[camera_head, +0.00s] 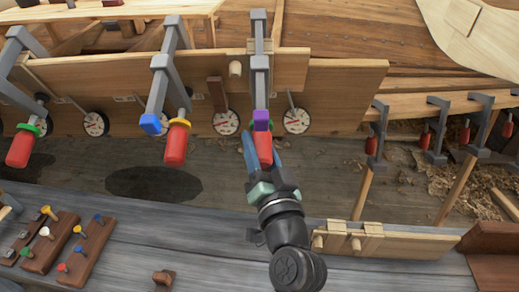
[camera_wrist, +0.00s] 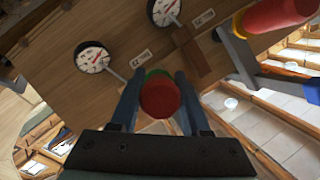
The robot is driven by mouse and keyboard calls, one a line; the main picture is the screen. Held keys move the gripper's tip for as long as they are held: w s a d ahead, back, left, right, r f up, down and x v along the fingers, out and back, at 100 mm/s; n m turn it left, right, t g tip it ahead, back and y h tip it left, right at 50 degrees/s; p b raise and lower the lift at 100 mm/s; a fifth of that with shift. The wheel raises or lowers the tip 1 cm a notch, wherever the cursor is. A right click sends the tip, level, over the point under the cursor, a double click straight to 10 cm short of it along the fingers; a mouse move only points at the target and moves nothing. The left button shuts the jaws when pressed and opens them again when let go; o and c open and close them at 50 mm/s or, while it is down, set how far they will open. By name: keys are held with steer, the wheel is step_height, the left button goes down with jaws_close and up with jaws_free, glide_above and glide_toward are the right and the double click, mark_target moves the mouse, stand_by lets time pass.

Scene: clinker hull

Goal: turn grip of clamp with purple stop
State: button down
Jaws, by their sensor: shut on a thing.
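The clamp with the purple stop (camera_head: 261,119) hangs on the plank edge in the middle of the head view. Its grey bar rises above the purple block and its red grip (camera_head: 264,148) points down. My gripper (camera_head: 262,158) is around this grip from below, with a blue finger visible beside it. In the wrist view the round red end of the grip (camera_wrist: 160,99) lies between my two fingers (camera_wrist: 158,82), which are shut on it. A green collar (camera_wrist: 157,73) shows behind the grip there. The purple stop is hidden in the wrist view.
A clamp with a blue stop (camera_head: 150,124) and yellow collar hangs to the left; its red grip (camera_head: 175,146) is close by. Dials (camera_head: 296,120) flank the held clamp. More clamps (camera_head: 376,130) hang at right. A bench (camera_head: 150,240) with small tools lies in front.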

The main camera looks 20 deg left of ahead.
stand_by(0.4)
steer(key=shift+c, duration=1.9)
jaws_free()
steer(key=r+b+v, duration=0.1)
steer(key=v, duration=1.2)
steer(key=shift+f, duration=0.45)
